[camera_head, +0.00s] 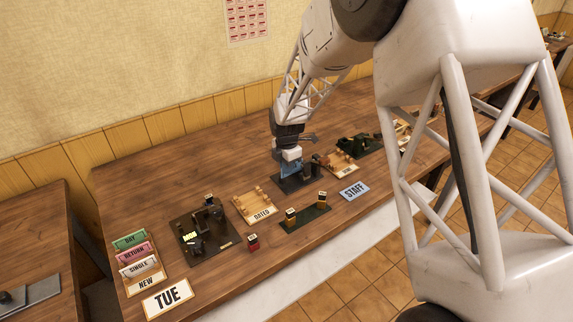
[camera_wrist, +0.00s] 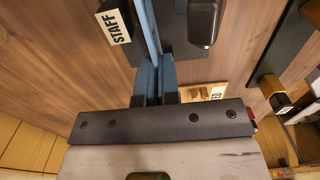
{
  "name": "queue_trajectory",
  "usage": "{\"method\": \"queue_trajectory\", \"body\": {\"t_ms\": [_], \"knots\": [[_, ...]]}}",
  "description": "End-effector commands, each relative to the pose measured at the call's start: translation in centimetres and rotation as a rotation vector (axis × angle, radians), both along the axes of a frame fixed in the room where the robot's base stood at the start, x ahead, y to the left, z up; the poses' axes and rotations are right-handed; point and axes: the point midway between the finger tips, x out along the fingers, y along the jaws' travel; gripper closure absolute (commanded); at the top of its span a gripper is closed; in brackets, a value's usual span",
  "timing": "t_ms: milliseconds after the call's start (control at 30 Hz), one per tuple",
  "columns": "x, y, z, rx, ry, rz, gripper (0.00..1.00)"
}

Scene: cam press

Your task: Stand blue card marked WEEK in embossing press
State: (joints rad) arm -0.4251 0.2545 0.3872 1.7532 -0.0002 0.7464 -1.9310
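My gripper (camera_head: 290,155) is low over the middle of the table, with a blue card (camera_head: 291,169) under it. In the wrist view the card (camera_wrist: 148,32) shows nearly edge-on between the fingers of my gripper (camera_wrist: 155,95), which are closed on it. Its marking cannot be read. In the head view the card is at a dark press (camera_head: 300,184), its lower edge close to the base. Whether it stands in a slot is hidden. A dark rounded part (camera_wrist: 205,22) stands right of the card in the wrist view.
Another dark press (camera_head: 205,232) stands left, beside a rack of DAY, RETURN and SINGLE cards (camera_head: 135,258).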

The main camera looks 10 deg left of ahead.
Motion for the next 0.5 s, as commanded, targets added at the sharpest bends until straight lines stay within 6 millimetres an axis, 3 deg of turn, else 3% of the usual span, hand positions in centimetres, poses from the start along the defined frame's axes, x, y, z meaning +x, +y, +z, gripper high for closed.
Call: {"method": "queue_trajectory", "body": {"t_ms": [333,500], "knots": [[0.0,0.0,-0.07,0.0,0.0,0.0,1.0],[0.0,0.0,-0.07,0.0,0.0,0.0,0.71]]}}
